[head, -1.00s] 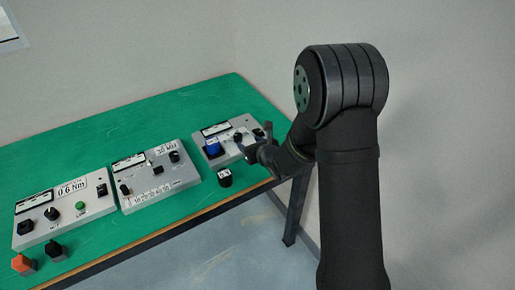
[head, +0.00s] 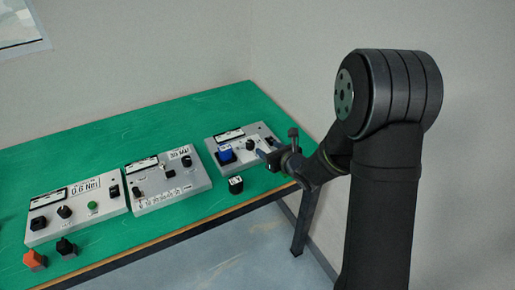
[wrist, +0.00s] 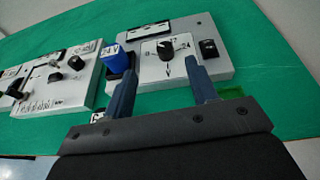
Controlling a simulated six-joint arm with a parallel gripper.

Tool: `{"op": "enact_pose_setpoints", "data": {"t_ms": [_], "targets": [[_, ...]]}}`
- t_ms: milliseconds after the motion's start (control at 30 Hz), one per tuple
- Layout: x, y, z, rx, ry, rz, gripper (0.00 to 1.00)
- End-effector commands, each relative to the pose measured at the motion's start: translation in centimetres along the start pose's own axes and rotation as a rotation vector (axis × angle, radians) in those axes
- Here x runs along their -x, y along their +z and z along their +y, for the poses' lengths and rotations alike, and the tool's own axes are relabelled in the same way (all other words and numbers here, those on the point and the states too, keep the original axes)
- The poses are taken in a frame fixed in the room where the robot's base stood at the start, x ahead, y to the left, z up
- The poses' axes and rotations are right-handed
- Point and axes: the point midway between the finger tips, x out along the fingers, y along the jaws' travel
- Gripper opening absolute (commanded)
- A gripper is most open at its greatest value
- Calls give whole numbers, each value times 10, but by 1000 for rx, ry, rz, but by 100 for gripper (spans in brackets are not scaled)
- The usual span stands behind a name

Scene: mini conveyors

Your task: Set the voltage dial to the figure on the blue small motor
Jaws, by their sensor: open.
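The blue small motor (head: 225,154) stands on the left part of the right-hand grey panel (head: 213,146); it also shows in the wrist view (wrist: 113,58). It has a white label on top, whose figure I cannot read. The black voltage dial (wrist: 166,47) is right of the motor on the same panel, with printed marks around it too small to read. My gripper (wrist: 163,78) is open and empty. Its fingers lie over the panel's near edge, one to each side of the dial's line, short of the dial and apart from it. In the head view my gripper (head: 277,148) is at the panel's right side.
A black rocker switch (wrist: 208,48) sits right of the dial. A black labelled block (head: 235,185) stands in front of the panel. Two other panels (head: 143,207) (head: 38,236) stand to the left, with an orange block (head: 34,260) and a black one (head: 66,247) before them.

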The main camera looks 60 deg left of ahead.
Motion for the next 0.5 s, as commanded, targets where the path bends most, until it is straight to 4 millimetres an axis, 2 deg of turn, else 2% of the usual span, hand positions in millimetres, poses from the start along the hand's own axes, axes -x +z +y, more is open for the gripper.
{"op": "enact_pose_setpoints", "data": {"t_ms": [100,233,500], "targets": [[-13,12,-19,44,97,-46,53],[-20,16,-38,94,227,-61,53],[-14,-1,-73,166,444,12,53]]}}
